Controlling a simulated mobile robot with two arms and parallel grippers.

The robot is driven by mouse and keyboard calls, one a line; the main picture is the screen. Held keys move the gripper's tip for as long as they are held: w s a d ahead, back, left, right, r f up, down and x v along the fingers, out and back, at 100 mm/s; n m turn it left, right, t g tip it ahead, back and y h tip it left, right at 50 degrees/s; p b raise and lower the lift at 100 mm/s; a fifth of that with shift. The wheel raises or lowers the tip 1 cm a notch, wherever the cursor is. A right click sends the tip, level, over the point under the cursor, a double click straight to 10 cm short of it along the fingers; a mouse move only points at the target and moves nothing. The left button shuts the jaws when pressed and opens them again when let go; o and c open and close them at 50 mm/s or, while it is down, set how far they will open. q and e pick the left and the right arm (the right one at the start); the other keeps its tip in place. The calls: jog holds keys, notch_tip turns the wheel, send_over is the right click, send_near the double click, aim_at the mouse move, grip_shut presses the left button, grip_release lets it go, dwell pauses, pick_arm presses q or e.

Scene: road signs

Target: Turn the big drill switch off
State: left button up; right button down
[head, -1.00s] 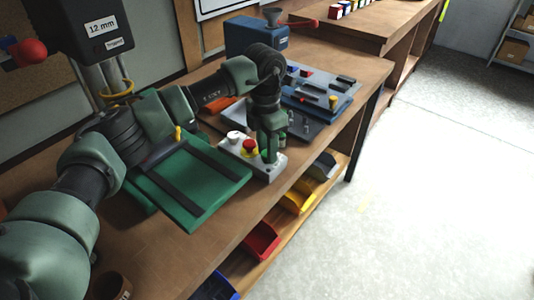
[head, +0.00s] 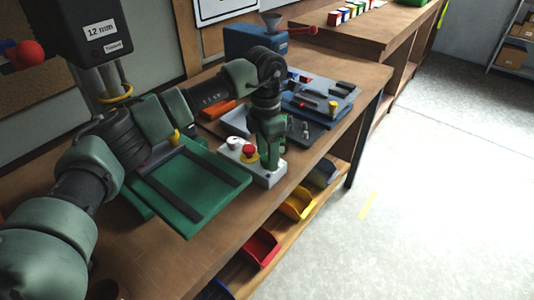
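My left gripper (head: 270,166) points down at the right end of the box, right of the red button. Its fingers hide that part of the box, so I cannot tell whether they touch a switch or how far apart they are. The drill head (head: 85,35), labelled 12 mm, stands at upper left. My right gripper is not in view.
A blue machine (head: 250,40) with a red handle stands behind. A grey and blue tray of tools (head: 322,92) lies beyond the gripper. Red (head: 261,248) and yellow (head: 298,204) bins sit on the shelf below. The floor at right is clear.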

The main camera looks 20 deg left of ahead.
pick_arm(q)
notch_tip(320, 180, up, 8)
jog(key=shift+w+a+f+b, duration=0.1)
jog(key=shift+w+f+b, duration=0.05)
jog(key=shift+b, duration=0.6)
